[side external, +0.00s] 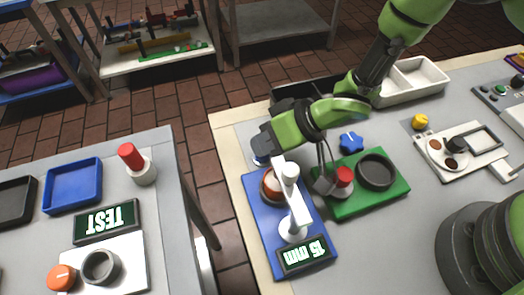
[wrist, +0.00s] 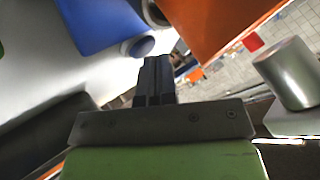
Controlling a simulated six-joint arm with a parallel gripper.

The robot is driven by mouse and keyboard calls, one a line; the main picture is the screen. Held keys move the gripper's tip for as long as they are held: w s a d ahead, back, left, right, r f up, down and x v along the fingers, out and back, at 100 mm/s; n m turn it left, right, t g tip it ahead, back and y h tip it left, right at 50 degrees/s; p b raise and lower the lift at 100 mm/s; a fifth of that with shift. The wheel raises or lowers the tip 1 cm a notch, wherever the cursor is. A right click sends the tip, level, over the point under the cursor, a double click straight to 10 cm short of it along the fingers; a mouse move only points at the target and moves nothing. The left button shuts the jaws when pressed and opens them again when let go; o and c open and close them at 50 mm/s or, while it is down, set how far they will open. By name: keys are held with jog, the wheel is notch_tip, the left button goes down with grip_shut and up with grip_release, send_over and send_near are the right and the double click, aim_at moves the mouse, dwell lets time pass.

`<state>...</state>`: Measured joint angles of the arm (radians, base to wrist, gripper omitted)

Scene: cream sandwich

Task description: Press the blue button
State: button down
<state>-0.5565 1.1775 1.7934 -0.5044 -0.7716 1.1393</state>
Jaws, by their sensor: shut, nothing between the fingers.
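My gripper (side external: 268,143) hangs over the top end of a blue board (side external: 255,200) that carries a white lever stand (side external: 292,195) and a "15 mm" display (side external: 304,255). Its fingertips are hard to make out in the side external view. In the wrist view my gripper (wrist: 155,62) is shut and empty, two dark fingers together. A round blue piece (wrist: 140,46), which looks like the blue button, sits just beyond the fingertips beside a larger blue part (wrist: 95,22). I cannot tell whether the fingers touch it.
A green board (side external: 390,193) with a red button (side external: 344,176) and a dark ring (side external: 376,170) lies right of the blue board. A blue star knob (side external: 351,141) is behind it. White trays (side external: 415,78) stand farther back. A second table (side external: 170,220) is at the left, across a gap.

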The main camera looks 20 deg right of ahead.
jog(key=shift+r, duration=0.2)
jog(key=shift+r, duration=3.05)
